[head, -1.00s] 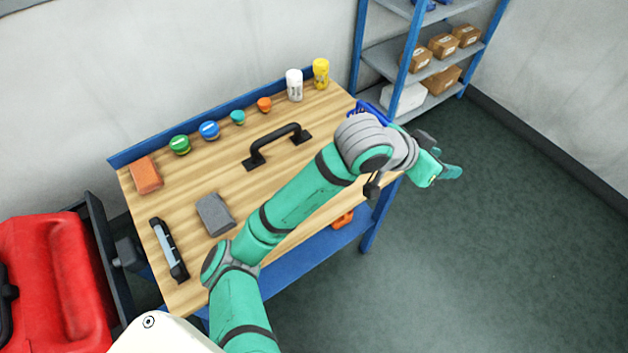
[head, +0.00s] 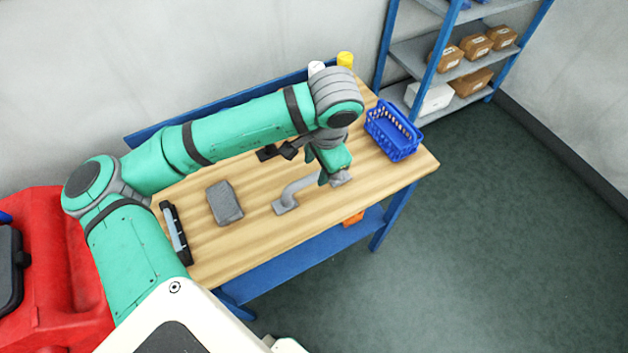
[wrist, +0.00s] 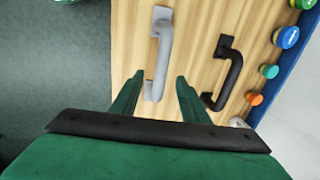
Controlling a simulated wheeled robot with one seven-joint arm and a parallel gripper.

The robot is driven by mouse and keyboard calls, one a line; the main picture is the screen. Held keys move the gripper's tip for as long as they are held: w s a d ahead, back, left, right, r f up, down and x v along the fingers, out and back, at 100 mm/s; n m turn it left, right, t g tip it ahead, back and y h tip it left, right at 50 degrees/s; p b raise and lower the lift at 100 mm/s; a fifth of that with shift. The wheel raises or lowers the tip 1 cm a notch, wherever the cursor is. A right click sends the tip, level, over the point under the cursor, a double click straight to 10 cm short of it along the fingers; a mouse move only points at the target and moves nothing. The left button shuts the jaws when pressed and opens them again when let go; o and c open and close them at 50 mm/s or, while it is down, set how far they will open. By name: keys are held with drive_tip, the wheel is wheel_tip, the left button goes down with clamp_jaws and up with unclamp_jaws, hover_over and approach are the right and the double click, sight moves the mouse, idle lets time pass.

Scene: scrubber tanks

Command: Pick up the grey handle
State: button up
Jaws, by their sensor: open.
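The grey handle (head: 297,187) lies on the wooden bench top near its front edge, its far-right part partly covered by my gripper in the head view. In the wrist view the grey handle (wrist: 163,55) runs lengthwise, with its lower end showing between my fingers. My gripper (head: 330,178) is open and points down at the handle's right end. In the wrist view my gripper (wrist: 159,78) has a finger on each side of the bar, apart from it. I cannot tell how far the fingertips are above the handle.
A grey block (head: 224,203) and a black-and-grey tool (head: 175,232) lie to the left. A blue basket (head: 393,131) stands right of my gripper. Several round lids (wrist: 286,37) line the back.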

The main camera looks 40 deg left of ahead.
sight(314, 176)
drive_tip(key=f, duration=0.2)
drive_tip(key=a+f, duration=0.1)
drive_tip(key=f, duration=0.1)
drive_tip(key=w+f, duration=0.1)
drive_tip(key=f, duration=0.2)
drive_tip(key=shift+a+f, duration=0.1)
drive_tip(key=shift+a, duration=0.2)
drive_tip(key=shift+s+a+f, duration=0.15)
drive_tip(key=shift+f, duration=0.3)
clamp_jaws()
